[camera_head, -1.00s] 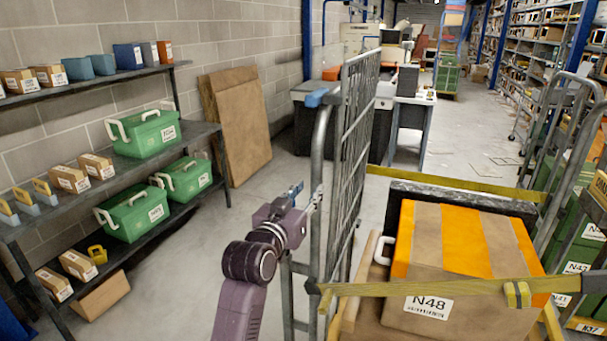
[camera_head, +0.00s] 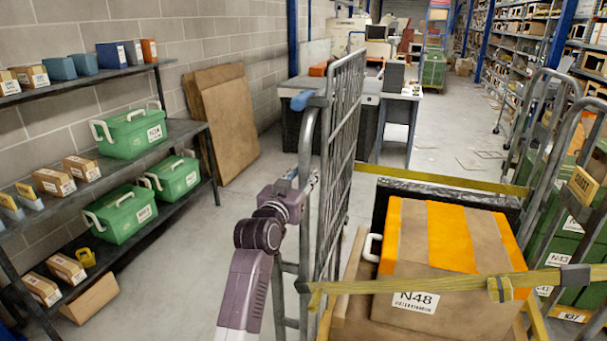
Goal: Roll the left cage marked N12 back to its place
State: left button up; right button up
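A grey mesh roll cage (camera_head: 340,150) with a blue handle cap stands directly ahead. It holds a brown carton with orange bands (camera_head: 450,250), labelled N48, and yellow straps (camera_head: 440,285) run across its front and back. No N12 marking is readable in view. My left gripper (camera_head: 306,184) is at the cage's left upright, on its outer side, at about mid height. Its fingers are small and partly lost against the bars, so I cannot tell whether they are closed on the upright. My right gripper is not in view.
A shelf rack (camera_head: 190,130) with green crates and small cartons stands on the left. Brown boards (camera_head: 222,120) lean on the wall. Desks (camera_head: 400,105) stand behind the cage. Another cage (camera_head: 560,160) with green crates is close on the right. Floor is clear left of the cage.

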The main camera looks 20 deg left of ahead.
pick_arm(q)
jog(key=shift+c, duration=0.3)
grip_shut()
